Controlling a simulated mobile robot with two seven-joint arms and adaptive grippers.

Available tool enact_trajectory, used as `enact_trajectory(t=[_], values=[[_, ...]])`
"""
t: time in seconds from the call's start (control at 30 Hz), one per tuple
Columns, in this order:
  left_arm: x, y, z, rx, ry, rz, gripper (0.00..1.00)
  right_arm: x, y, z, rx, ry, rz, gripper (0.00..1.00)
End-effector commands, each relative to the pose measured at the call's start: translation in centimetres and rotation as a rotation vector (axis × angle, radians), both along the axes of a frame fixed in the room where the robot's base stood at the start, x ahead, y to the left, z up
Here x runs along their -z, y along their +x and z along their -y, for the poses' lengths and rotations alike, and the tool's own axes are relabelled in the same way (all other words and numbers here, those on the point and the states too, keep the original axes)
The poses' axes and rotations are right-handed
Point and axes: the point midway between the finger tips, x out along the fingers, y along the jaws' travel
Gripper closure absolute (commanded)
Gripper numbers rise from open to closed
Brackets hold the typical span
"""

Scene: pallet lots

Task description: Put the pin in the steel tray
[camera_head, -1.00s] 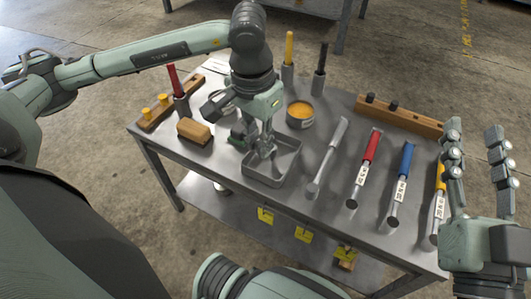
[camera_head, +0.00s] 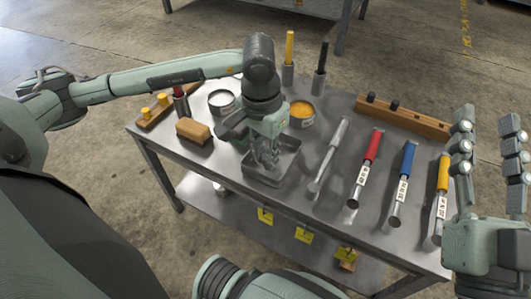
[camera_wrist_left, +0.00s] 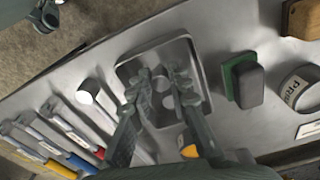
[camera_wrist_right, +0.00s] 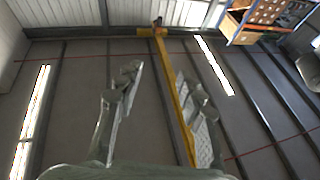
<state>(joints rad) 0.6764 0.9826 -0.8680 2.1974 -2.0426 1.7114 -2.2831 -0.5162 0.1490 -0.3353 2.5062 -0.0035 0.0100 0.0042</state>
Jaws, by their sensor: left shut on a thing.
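The steel tray (camera_head: 247,172) is a shallow grey rectangular tray near the table's front edge. It also shows in the left wrist view (camera_wrist_left: 128,72). My left gripper (camera_head: 267,162) points down into the tray's opening. In the left wrist view its fingers (camera_wrist_left: 163,86) stand over the tray floor, shut on a small grey thing, which I take to be the pin. The pin's outline is mostly hidden by the fingers, and I cannot tell whether it touches the tray floor. My right gripper (camera_head: 487,150) is open and empty, right of the table.
Red, blue and yellow-handled tools (camera_head: 405,165) lie right of the tray. A wooden brush (camera_head: 194,131) and a grey can (camera_head: 222,101) are to its left. An orange-filled can (camera_head: 301,113) stands behind it. A green-based dark block (camera_wrist_left: 243,80) sits close beside the tray.

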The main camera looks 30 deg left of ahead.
Motion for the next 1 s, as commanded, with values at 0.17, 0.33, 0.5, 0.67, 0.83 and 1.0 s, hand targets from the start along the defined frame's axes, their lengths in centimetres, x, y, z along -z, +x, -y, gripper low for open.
enact_trajectory(t=[0.17, 0.33, 0.5, 0.67, 0.83, 1.0], values=[[0.0, 0.0, 0.0, 0.0, 0.0, 0.0, 0.62, -0.4, 0.1, 0.1, 0.004, 0.003, 0.016, 0.62], [0.0, 0.0, 0.0, 0.0, 0.0, 0.0, 0.62, -0.5, 0.2, 0.2, 0.005, 0.004, 0.018, 0.62], [-0.2, 0.0, 0.0, 0.0, 0.0, 0.0, 0.62, -0.6, 0.3, 0.2, 0.006, 0.004, 0.015, 0.62], [-1.6, 0.0, 0.0, 0.0, -0.002, 0.004, 0.62, 1.0, 0.5, -0.1, 0.002, -0.027, -0.066, 0.62], [-5.5, -0.1, -0.1, 0.0, 0.0, 0.007, 0.62, 2.7, 1.2, 0.3, 0.013, -0.071, -0.148, 0.62], [-9.1, -0.4, -0.1, 0.0, -0.001, 0.005, 0.62, 4.7, 1.8, 0.8, 0.028, -0.116, -0.236, 0.62]])
